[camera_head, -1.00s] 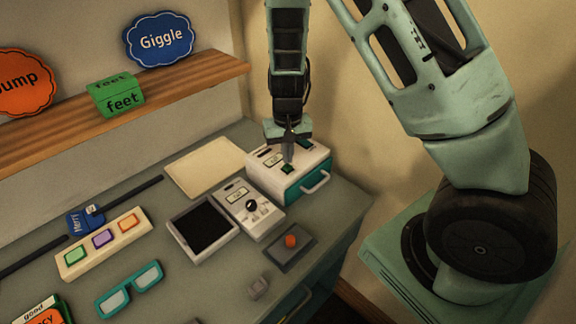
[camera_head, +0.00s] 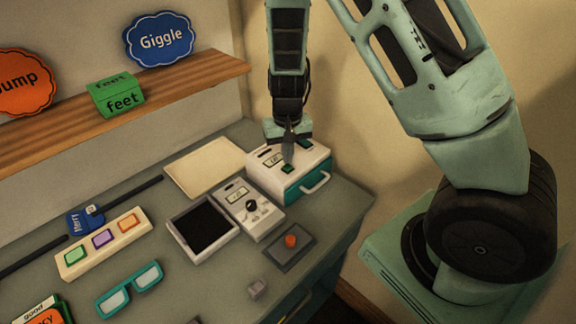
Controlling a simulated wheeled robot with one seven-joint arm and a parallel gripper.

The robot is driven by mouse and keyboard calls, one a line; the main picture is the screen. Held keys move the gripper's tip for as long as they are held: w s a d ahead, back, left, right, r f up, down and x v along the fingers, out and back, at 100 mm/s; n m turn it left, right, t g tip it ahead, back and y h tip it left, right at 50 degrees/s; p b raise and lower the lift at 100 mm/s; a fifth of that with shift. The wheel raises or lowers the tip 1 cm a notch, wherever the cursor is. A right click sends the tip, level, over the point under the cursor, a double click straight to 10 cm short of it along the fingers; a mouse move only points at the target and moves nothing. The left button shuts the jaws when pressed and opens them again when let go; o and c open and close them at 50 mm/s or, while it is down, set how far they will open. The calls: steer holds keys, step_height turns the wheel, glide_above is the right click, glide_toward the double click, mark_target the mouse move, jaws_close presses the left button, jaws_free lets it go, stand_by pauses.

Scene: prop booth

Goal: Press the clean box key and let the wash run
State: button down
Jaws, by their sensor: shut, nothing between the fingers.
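The clean box is most likely the white and teal box (camera_head: 308,184) with a front handle, at the back right of the counter. A green key (camera_head: 287,169) shows on its top, beside a small display (camera_head: 273,159). A second dark green patch lies farther back on the top. My gripper (camera_head: 288,154) points down over the box top, shut and empty, with its tips just behind the green key. I cannot tell whether the tips touch the box. The display text is too small to read.
Left of the box stand a device with a dark knob (camera_head: 251,205) and a black-topped tray (camera_head: 170,226). A grey block with an orange button (camera_head: 291,241) lies in front.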

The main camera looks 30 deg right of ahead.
mark_target(288, 166)
steer(key=shift+f+b, duration=0.8)
steer(key=shift+f, duration=0.2)
stand_by(0.3)
steer(key=shift+r, duration=0.2)
step_height(288, 166, up, 8)
steer(key=p, duration=0.7)
steer(key=shift+f, duration=0.15)
stand_by(0.5)
steer(key=s+a+r+n+y+b, duration=0.1)
steer(key=s+a+r+n+b, duration=0.15)
steer(key=s+a, duration=0.4)
steer(key=s+a+r+n+y+b, duration=0.1)
steer(key=s+a+n+b, duration=0.25)
steer(key=a, duration=0.55)
steer(key=s+a+n+b, duration=0.2)
steer(key=s, duration=0.5)
steer(key=s+a+r+n+h+b, duration=0.1)
steer(key=s+n+b, duration=0.2)
steer(key=s, duration=0.4)
steer(key=shift+s+a+r+n, duration=0.2)
steer(key=shift+s+a+n, duration=0.1)
steer(key=shift+s+a, duration=0.1)
